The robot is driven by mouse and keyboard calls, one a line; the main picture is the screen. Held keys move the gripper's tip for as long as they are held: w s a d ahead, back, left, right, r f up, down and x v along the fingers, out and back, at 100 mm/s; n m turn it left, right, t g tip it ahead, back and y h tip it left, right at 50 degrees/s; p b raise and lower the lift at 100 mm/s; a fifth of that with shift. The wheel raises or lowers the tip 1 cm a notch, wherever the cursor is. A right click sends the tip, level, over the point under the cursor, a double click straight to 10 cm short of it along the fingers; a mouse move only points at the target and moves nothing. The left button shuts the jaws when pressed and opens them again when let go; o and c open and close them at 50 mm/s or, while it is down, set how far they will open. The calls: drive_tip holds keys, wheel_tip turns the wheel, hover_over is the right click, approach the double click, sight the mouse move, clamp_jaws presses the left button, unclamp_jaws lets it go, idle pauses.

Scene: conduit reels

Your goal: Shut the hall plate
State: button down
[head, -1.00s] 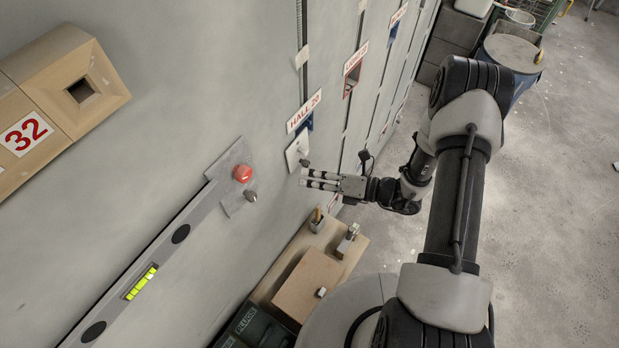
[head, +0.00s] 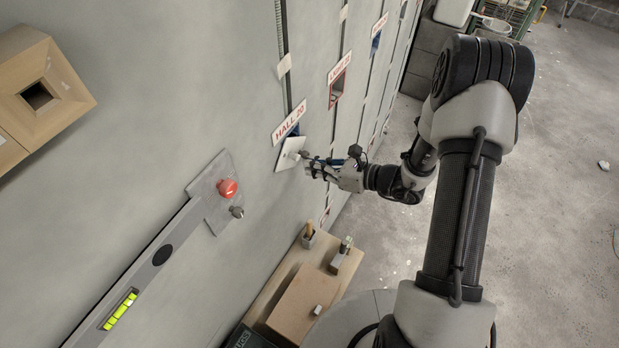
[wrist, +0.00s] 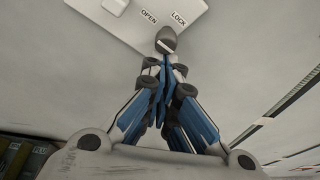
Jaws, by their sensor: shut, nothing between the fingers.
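The hall plate (head: 286,157) is a small white plate on the grey wall, just below the HALL 20 label (head: 289,121). A strip of blue (head: 294,132) shows between the label and the plate. In the wrist view the plate (wrist: 205,22) carries the words OPEN and LOCK and a round, slotted grey knob (wrist: 166,38). My gripper (head: 308,162) is shut and empty, its tips at the plate's right side. In the wrist view my gripper's tips (wrist: 165,60) are close to the knob; whether they touch it I cannot tell.
A red button (head: 227,188) and a long spirit level (head: 150,265) are on the wall at left. A wooden bench (head: 300,262) with a box and small items stands below. Another labelled opening (head: 338,85) is farther along.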

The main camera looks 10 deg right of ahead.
drive_tip(key=w+d+r+n+t+h+b, duration=0.1)
drive_tip(key=w+d+r+n+t+b, duration=0.1)
drive_tip(key=r+n+b, duration=0.3)
drive_tip(key=shift+w+d+r+n+t+h+b, duration=0.15)
drive_tip(key=shift+w+r+n+t+h+b, duration=0.25)
drive_tip(key=shift+b, duration=0.85)
drive_tip(key=shift+w, duration=0.1)
